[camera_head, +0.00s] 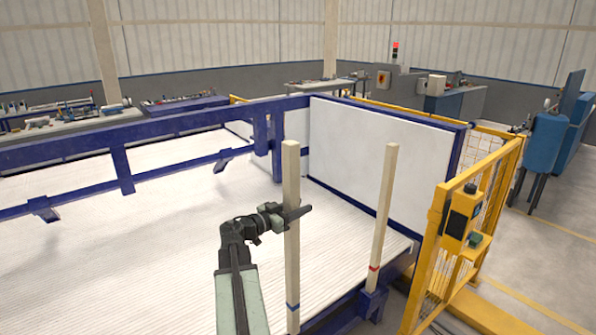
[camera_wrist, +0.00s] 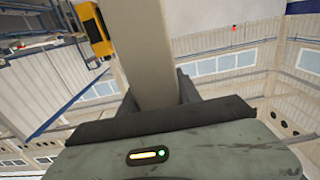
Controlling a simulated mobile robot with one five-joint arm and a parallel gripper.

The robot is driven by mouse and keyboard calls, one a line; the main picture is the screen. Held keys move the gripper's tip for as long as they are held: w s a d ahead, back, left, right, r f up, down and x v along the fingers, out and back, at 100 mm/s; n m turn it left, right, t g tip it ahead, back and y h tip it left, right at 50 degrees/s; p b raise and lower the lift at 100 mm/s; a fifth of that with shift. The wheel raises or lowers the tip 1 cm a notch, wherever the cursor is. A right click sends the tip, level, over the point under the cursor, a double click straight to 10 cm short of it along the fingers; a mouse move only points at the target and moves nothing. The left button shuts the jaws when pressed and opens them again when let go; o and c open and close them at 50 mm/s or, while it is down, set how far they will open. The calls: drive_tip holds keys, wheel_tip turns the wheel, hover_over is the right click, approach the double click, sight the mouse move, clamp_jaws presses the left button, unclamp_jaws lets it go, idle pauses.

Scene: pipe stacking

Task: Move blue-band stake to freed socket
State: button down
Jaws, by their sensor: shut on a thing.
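The blue-band stake (camera_head: 292,240) is a pale upright post with a blue band near its lower end. My gripper (camera_head: 298,213) is shut on it at about mid-height in the head view. In the wrist view the stake (camera_wrist: 148,50) rises between the dark fingers of my gripper (camera_wrist: 155,95). A red-band stake (camera_head: 384,215) stands upright to the right, its foot at a blue socket (camera_head: 372,300) on the frame edge. The blue-band stake's lower end is near the frame's front edge. I cannot tell whether it sits in a socket.
A blue frame rail (camera_head: 160,128) runs along the far side of the white ribbed bed (camera_head: 110,240). A white panel (camera_head: 375,160) stands behind the stakes. A yellow fence post with a control box (camera_head: 460,215) stands close on the right.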

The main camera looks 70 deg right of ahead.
sight(299, 223)
wheel_tip(299, 223, up, 10)
drive_tip(key=d+p, duration=0.1)
drive_tip(key=p, duration=0.7)
wheel_tip(299, 223, down, 14)
drive_tip(key=b, duration=1.4)
drive_tip(key=shift+d+f, duration=0.15)
drive_tip(key=shift+w+f+b, duration=0.1)
drive_tip(key=shift+w+b, duration=0.1)
drive_tip(key=shift+b, duration=0.1)
drive_tip(key=shift+f, duration=0.2)
drive_tip(key=shift+s+f+b, duration=0.1)
drive_tip(key=shift+b, duration=0.2)
drive_tip(key=shift+f, duration=0.1)
drive_tip(key=shift+f+b, duration=1)
drive_tip(key=shift+b, duration=0.1)
